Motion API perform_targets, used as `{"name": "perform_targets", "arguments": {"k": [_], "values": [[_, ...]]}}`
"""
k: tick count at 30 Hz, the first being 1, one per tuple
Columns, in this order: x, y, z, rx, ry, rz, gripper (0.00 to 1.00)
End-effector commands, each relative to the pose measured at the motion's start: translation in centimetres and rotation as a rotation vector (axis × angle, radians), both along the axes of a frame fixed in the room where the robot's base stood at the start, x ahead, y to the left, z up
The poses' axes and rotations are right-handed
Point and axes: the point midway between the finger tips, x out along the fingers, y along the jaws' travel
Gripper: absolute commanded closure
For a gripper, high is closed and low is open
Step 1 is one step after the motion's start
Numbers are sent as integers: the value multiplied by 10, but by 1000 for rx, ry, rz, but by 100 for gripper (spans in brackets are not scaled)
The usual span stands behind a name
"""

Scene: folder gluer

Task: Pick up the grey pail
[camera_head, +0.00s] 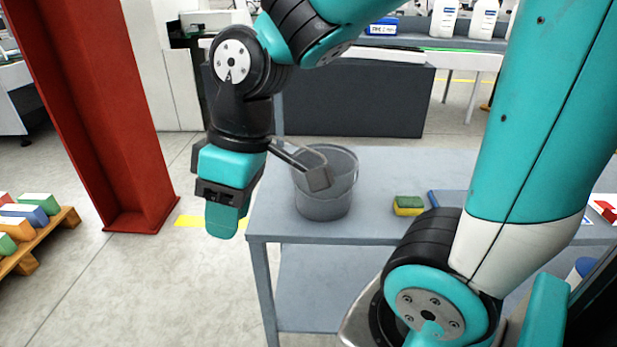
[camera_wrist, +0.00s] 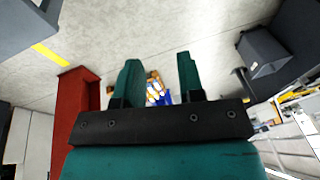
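The grey pail (camera_head: 325,204) stands upright on the grey table (camera_head: 370,232), near its left end, in the head view. It is translucent-looking. A thin grey bar and a small block lie across its upper part in the picture; I cannot tell whether they touch it. My gripper (camera_head: 226,220) hangs left of the pail, beyond the table's left edge, apart from it. In the wrist view my gripper (camera_wrist: 158,68) has its two teal fingers spread with nothing held between them. I cannot make out the pail in the wrist view.
A yellow-green sponge (camera_head: 408,205) lies right of the pail. A dark grey panel (camera_head: 350,100) stands behind the table.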

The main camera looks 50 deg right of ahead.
Motion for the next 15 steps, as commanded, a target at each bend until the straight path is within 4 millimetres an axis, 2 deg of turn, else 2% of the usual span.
{"name": "perform_targets", "arguments": {"k": [1, 2, 3, 5, 6, 9, 10, 12, 15], "values": [[30, -30, 13, -38, -9, -21, 64], [46, -50, 16, -65, -16, -18, 64], [65, -79, 17, -99, -22, -15, 64], [87, -125, 18, -150, -22, -4, 64], [97, -156, 17, -180, -17, 6, 64], [108, -226, 13, -240, 7, 30, 64], [108, -243, 11, -252, 16, 39, 64], [106, -275, 6, -273, 33, 54, 64], [103, -299, -1, -288, 48, 70, 64]]}}
